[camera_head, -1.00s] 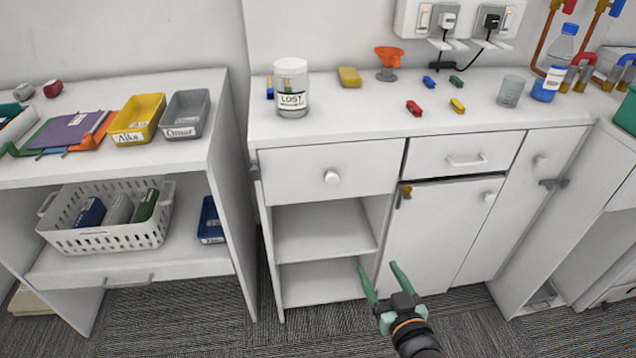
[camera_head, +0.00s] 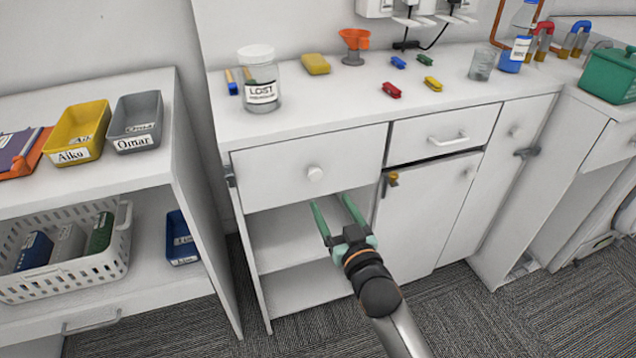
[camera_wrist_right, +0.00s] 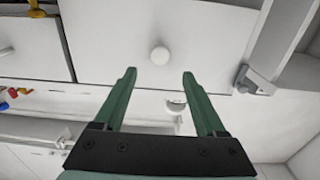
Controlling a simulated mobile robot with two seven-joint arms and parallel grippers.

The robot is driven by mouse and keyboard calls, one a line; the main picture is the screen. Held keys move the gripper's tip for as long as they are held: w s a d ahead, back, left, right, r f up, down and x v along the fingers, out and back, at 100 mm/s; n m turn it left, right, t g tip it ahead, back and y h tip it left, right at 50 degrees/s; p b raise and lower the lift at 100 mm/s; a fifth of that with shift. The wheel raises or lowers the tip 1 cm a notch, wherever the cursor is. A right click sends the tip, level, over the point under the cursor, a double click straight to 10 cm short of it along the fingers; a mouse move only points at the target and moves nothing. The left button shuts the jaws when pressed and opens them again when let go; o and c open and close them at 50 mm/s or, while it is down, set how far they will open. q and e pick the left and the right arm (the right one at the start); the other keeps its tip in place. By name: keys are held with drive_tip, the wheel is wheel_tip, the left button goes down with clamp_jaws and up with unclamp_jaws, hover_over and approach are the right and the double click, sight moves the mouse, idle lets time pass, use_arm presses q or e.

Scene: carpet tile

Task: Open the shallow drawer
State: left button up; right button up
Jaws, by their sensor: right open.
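The white cabinet has two drawers side by side under its top. The right one, the shallower drawer (camera_head: 415,139), has a bar handle (camera_head: 449,138) and looks shut, with a dark gap under its front. The left one, a deeper drawer (camera_head: 265,175), has a round knob (camera_head: 315,173) and is shut. My right gripper (camera_head: 330,201) is open and empty, its green fingers pointing up at the cabinet just below the knob. In the right wrist view, the knob (camera_wrist_right: 159,55) shows just beyond and between the open fingertips (camera_wrist_right: 159,75). My left gripper is not in view.
Open shelves (camera_head: 290,235) lie below the deeper drawer. A cupboard door (camera_head: 420,215) with a brass latch (camera_head: 391,179) is below the shallower drawer. A jar (camera_head: 260,85) and small items stand on top. A shelf unit with a basket (camera_head: 70,262) is at left.

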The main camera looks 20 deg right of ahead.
sight(316, 178)
drive_tip(key=w, duration=0.4)
drive_tip(key=w+b, duration=0.1)
drive_tip(key=w, duration=0.3)
drive_tip(key=shift+w+a, duration=0.2)
drive_tip(key=shift+w, duration=0.1)
clamp_jaws()
idle(1.1)
